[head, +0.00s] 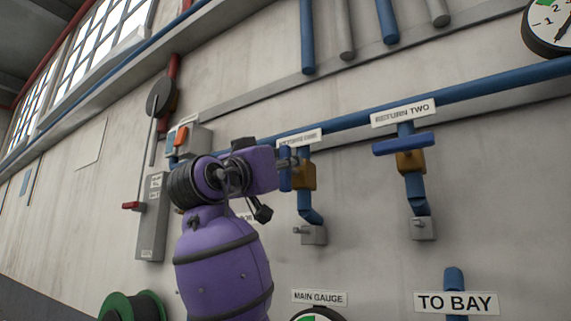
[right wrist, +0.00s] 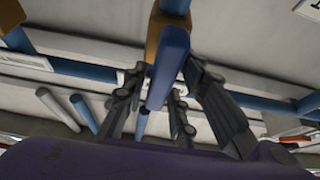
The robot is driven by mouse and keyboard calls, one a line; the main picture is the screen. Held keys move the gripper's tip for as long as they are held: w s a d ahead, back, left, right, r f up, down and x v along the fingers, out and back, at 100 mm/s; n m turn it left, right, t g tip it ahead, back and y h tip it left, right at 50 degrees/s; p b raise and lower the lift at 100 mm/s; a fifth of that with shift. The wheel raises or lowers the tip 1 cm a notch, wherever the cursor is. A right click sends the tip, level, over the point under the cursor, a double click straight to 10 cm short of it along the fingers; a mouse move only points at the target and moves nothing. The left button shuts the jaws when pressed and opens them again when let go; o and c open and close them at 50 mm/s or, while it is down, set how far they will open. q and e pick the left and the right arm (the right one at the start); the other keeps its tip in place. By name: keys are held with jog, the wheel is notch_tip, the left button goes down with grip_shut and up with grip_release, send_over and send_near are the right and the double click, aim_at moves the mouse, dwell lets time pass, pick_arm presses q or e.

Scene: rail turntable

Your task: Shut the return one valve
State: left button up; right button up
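The return one valve has a brass body (head: 306,174) and a blue lever handle (head: 285,168) on a blue pipe, under a partly covered label (head: 299,137). The handle stands along the pipe's downward line. My right gripper (head: 288,161) is at the handle, its fingers small and partly hidden in the head view. In the right wrist view the blue handle (right wrist: 168,68) runs between the fingers of my right gripper (right wrist: 165,76). My left gripper is not in view.
The return two valve (head: 410,162), with its blue handle lying crosswise, is to the right. A blue pipe (head: 480,84) runs along the wall above. A grey box with a red lever (head: 151,215) is at left. A gauge (head: 318,314) is below.

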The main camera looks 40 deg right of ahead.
grip_shut()
